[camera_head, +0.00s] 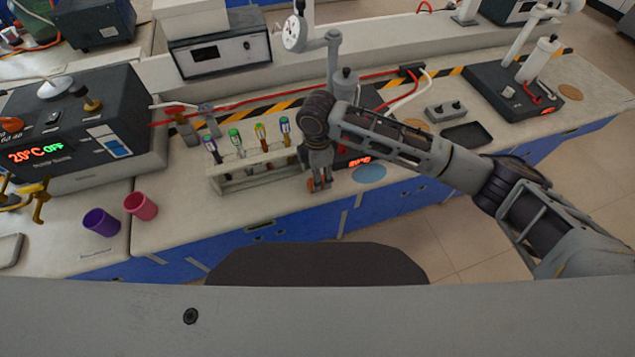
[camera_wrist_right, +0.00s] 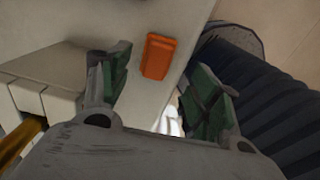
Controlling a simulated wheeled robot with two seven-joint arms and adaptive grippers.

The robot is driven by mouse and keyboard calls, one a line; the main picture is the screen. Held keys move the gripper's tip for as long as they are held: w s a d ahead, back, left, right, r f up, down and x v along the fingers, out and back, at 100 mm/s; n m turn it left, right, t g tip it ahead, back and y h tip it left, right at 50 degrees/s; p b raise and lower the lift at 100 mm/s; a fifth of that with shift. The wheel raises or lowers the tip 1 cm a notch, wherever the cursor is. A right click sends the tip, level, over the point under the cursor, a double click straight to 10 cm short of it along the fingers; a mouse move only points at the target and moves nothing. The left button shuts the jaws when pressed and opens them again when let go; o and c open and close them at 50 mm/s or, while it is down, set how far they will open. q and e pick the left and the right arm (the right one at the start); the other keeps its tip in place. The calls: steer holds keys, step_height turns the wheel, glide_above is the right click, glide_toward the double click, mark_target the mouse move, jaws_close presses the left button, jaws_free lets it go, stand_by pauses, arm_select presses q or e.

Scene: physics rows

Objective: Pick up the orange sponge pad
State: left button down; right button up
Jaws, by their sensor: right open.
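The orange sponge pad (camera_wrist_right: 158,56) is a small block lying on the pale bench top in the right wrist view. In the head view only a bit of the sponge pad (camera_head: 311,184) shows, mostly hidden by my right gripper. My right gripper (camera_head: 319,185) points down over it near the bench's front edge. In the wrist view the fingers of my right gripper (camera_wrist_right: 162,66) are apart, one on each side of the sponge, with nothing held. I cannot tell whether they touch it. My left gripper is not in view.
A rack (camera_head: 250,172) with several colour-capped tubes stands just left of the gripper. A dark hotplate with a red display (camera_head: 358,161) and a blue disc (camera_head: 369,174) are close on the right. Purple (camera_head: 101,222) and pink (camera_head: 141,206) cups stand at left.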

steer(key=shift+w+f, duration=0.15)
steer(key=shift+f, duration=1.05)
steer(key=shift+w+f, duration=0.1)
steer(key=shift+f, duration=1.1)
steer(key=shift+c, duration=0.4)
steer(key=c, duration=0.9)
